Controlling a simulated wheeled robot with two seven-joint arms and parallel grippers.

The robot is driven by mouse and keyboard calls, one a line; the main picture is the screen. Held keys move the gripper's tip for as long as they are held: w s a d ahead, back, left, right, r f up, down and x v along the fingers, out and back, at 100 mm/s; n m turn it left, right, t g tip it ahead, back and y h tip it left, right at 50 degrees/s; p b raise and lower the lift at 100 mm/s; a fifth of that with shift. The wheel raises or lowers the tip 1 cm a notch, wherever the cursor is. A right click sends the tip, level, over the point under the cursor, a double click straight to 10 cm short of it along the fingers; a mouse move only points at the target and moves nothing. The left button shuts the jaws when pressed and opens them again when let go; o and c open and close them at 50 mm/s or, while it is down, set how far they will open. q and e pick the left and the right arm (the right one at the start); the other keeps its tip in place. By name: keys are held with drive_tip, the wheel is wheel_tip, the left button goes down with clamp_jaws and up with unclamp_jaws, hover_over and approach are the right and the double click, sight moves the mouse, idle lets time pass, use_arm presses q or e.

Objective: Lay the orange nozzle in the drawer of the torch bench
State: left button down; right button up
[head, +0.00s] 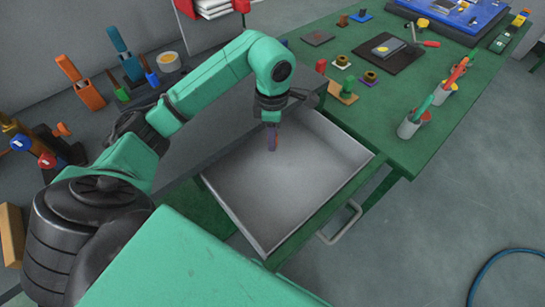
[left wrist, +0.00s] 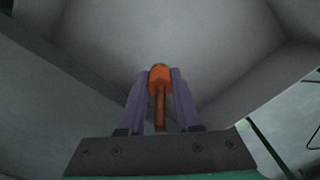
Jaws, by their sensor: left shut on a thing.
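The drawer (head: 318,170) of the green torch bench (head: 398,115) is pulled open, and its grey floor is bare in the head view. My left gripper (head: 271,142) points down over the back part of the drawer. In the left wrist view the gripper (left wrist: 160,98) is shut on the orange nozzle (left wrist: 160,80), whose thick head shows between the purple fingers with a thin stem toward the palm. The grey drawer interior (left wrist: 210,45) fills the background there. The gap between the nozzle and the drawer floor is hard to judge. My right gripper is not in view.
The drawer handle (head: 340,223) sticks out at the front right. Tool cups (head: 412,124), small blocks (head: 348,88) and a dark mat (head: 388,52) stand on the bench top. A dark side surface at left holds orange and blue tool holders (head: 82,84). The floor (head: 430,220) at right is mostly clear.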

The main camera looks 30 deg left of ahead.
use_arm(q)
wheel_tip(320, 180, down, 8)
drive_tip(key=shift+r, duration=0.1)
drive_tip(key=shift+f, duration=0.2)
drive_tip(key=c, duration=1)
unclamp_jaws()
drive_tip(key=shift+f, duration=0.1)
drive_tip(key=o, duration=0.4)
wheel_tip(320, 180, up, 12)
drive_tip(key=shift+r, duration=0.2)
